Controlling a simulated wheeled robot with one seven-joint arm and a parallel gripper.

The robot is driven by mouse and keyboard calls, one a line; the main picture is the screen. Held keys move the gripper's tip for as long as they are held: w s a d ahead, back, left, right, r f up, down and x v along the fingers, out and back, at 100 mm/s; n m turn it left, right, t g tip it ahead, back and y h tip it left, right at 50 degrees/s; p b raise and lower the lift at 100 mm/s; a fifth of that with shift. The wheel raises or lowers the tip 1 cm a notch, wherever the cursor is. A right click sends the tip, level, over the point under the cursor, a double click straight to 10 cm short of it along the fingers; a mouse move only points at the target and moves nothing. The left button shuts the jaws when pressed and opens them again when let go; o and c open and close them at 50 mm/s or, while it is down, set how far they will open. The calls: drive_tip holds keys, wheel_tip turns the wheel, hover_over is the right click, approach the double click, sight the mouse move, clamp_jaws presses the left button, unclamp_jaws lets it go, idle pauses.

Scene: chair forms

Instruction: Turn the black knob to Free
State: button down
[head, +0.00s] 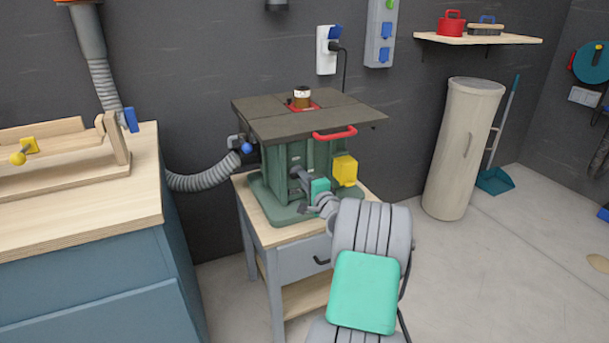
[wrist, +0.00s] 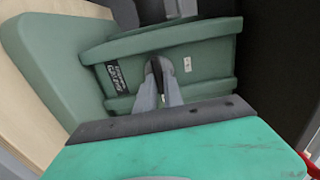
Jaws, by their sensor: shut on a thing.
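The green router table machine (head: 282,160) stands on a small wooden-topped cabinet, in the middle of the head view. The black knob (wrist: 156,66) is on the machine's green face, between my fingertips, and mostly hidden by them in the wrist view. My gripper (wrist: 159,78) is shut on the knob; in the head view my gripper (head: 301,180) reaches the machine's front. A black label (wrist: 115,74) with pale text, too small to read, is left of the knob, and a small white label (wrist: 187,64) is right of it. The knob's setting cannot be told.
A yellow box (head: 344,170) and a red handle (head: 334,132) are on the machine, close to my arm. A grey hose (head: 205,180) joins it at the left. A blue workbench (head: 100,275) stands at the left.

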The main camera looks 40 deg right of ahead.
idle(0.4)
drive_tip(key=c, duration=1.5)
unclamp_jaws()
drive_tip(key=shift+o, duration=0.2)
drive_tip(key=v, duration=0.8)
drive_tip(key=shift+p, duration=0.45)
